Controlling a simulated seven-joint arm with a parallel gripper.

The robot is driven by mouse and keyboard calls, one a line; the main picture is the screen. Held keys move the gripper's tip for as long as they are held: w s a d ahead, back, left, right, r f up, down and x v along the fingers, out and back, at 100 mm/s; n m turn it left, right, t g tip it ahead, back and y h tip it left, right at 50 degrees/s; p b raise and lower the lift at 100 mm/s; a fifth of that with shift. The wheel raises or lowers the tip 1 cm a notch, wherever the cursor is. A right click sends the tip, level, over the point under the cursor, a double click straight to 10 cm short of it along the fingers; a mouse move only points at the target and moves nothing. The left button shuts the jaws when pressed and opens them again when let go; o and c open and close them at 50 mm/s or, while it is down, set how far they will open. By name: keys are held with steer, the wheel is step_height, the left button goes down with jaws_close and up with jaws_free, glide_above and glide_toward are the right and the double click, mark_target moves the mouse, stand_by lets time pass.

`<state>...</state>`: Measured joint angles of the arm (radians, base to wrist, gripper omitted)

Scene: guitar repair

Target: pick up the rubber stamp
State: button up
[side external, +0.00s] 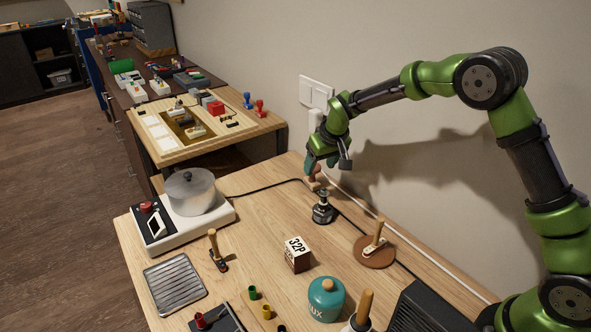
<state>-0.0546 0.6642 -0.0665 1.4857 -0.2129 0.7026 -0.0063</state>
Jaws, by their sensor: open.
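My gripper (327,165) is open and points down near the wall at the back of the wooden bench. A small reddish-brown, wooden-looking piece (313,184) stands on the bench right below the fingers. It looks like the rubber stamp, but it is small and partly hidden by my gripper, so I cannot be sure. I cannot tell whether the fingers touch it or are around it.
A dark metal piece (323,208) stands close in front. A round brown base with a wooden handle (374,247), a block marked 32P (297,255) and a teal jar (326,300) are nearer. A hotplate with a pot (190,193) is left. A cable (262,188) crosses the bench.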

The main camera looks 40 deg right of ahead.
mark_target(315, 184)
steer(key=x, duration=0.7)
steer(key=shift+s+d+f, duration=0.15)
steer(key=shift+s+d, duration=0.05)
steer(key=shift+s, duration=0.1)
steer(key=shift+w+f, duration=0.25)
steer(key=shift+f, duration=0.2)
steer(key=c, duration=1.1)
